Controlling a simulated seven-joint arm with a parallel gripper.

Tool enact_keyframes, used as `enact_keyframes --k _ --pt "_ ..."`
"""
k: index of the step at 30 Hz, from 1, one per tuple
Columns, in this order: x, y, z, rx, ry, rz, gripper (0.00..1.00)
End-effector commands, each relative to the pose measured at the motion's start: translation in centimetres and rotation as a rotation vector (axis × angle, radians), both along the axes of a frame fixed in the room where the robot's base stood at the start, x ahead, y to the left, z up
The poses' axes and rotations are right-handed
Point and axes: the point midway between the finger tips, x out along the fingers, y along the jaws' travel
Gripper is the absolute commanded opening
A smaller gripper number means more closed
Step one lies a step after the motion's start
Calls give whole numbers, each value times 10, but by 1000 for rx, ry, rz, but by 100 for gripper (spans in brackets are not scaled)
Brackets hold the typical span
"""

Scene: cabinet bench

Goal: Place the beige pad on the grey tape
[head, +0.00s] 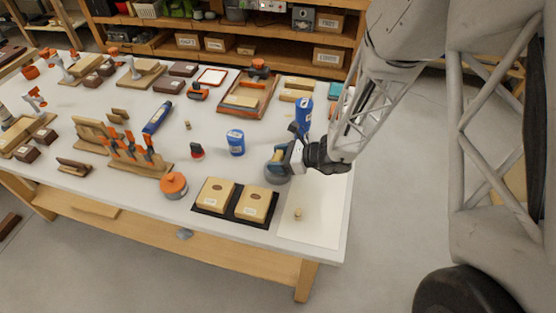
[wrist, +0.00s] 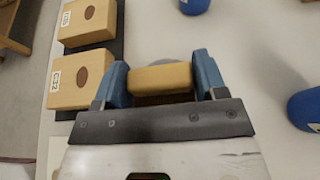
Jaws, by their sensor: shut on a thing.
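My gripper (head: 279,158) has blue fingers shut on the beige pad (wrist: 160,77), which sits between them in the wrist view. In the head view the pad is hard to make out among the fingers. The grey tape (head: 277,178) is a round roll on the bench below the fingers in the head view. In the wrist view only a sliver of a grey round shape, likely the tape (wrist: 162,61), shows just beyond the pad. I cannot tell whether the pad touches the tape.
Two wooden blocks with dark ovals (head: 215,194) lie on a black mat (head: 232,214) to the left. A pale sheet (head: 325,222) with a small peg (head: 298,214) lies in front. Blue containers (head: 236,143) and an orange-topped roll (head: 173,184) stand nearby.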

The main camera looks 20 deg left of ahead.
Motion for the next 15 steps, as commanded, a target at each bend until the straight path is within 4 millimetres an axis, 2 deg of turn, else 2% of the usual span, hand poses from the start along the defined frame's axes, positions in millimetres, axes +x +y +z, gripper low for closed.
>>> enact_keyframes --k 4,15 --pt "0 0 -8 0 1 0 42" --pt "0 0 -10 0 0 0 42"
